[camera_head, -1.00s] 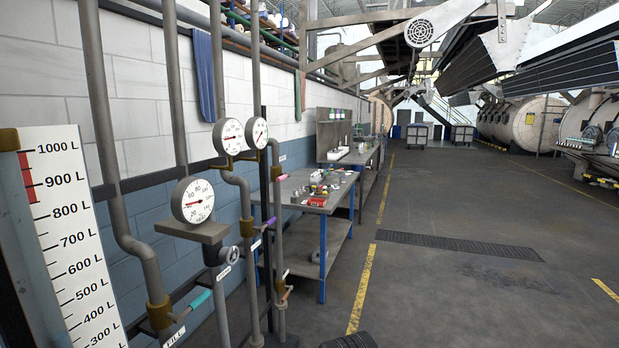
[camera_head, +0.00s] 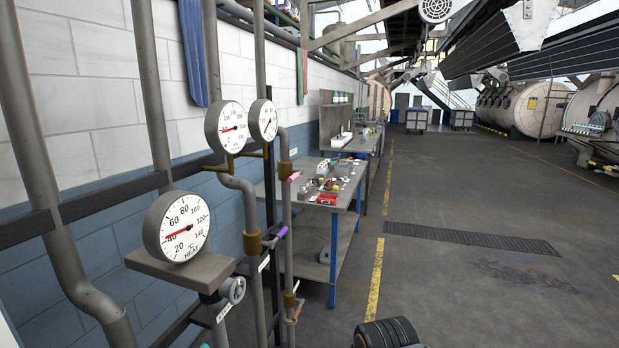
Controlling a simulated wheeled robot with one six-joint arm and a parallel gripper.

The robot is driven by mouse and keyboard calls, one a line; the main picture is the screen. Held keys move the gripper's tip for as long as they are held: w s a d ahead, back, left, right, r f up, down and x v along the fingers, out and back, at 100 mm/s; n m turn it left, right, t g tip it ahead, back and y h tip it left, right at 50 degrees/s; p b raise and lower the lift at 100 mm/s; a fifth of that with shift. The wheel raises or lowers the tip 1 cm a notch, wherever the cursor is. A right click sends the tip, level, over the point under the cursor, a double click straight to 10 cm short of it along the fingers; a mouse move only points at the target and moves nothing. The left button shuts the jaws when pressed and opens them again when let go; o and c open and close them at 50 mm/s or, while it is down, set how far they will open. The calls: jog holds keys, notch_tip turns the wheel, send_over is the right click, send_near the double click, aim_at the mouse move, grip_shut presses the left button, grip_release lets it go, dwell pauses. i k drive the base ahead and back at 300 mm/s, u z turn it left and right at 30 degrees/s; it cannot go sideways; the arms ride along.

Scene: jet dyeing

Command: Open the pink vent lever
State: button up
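The pink lever (camera_head: 294,177) is a small pink handle on the upper part of a grey vertical pipe, right of the paired gauges and in front of the workbench. It is small in view, and I cannot tell its exact angle. A purple lever (camera_head: 277,233) sits lower, on the neighbouring pipework. An orange-pink handle (camera_head: 297,313) is near the bottom of the pipe. My gripper is not clearly in view; only a black ribbed part shows at the bottom edge, and no fingers can be made out.
The heat gauge (camera_head: 179,227) stands in front of the pipes at the left, with a handwheel (camera_head: 234,290) below. Two more gauges (camera_head: 230,128) are behind it. A workbench (camera_head: 316,219) with small items stands beyond the pipes. The floor (camera_head: 466,295) to the right is clear.

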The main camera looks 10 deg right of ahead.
aim_at(291, 179)
jog(key=u, duration=0.25)
jog(key=k, duration=0.3)
jog(key=z, duration=1)
jog(key=i, duration=1.8)
jog(key=u, duration=0.8)
